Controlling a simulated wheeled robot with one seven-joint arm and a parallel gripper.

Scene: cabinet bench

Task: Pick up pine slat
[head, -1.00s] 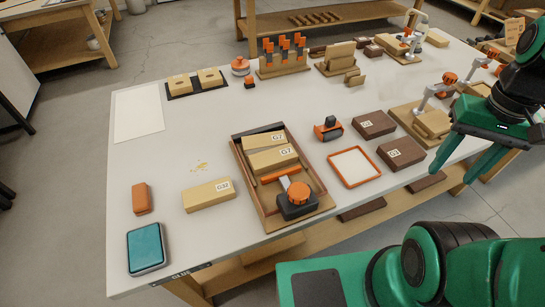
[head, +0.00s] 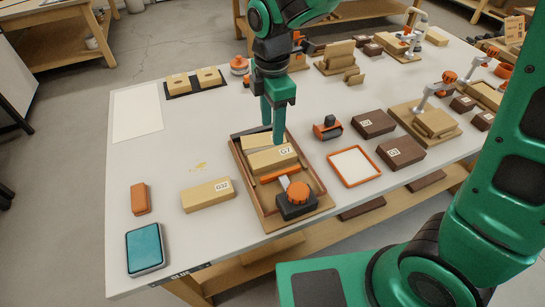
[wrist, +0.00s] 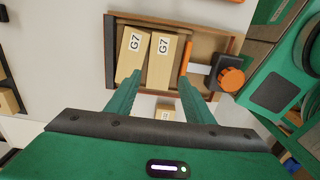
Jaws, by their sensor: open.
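Two pale wooden blocks labelled G7 lie side by side in a brown wooden tray (head: 320,190): a front one (head: 272,160) and a rear one (head: 252,143). They also show in the wrist view, left (wrist: 132,55) and right (wrist: 162,60). Another pale block, labelled G32 (head: 207,195), lies on the table left of the tray. I cannot tell which one is the pine slat. My gripper (head: 273,137) is open and points down over the tray. Its fingers partly hide the G7 blocks in the head view. In the wrist view the fingertips (wrist: 158,82) are apart, with nothing held.
A black clamp with an orange knob (head: 297,197) stands at the tray's near end. An orange-rimmed tray (head: 354,166) and dark blocks (head: 401,153) are to the right. An orange block (head: 140,198) and a teal-topped box (head: 145,248) are at left.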

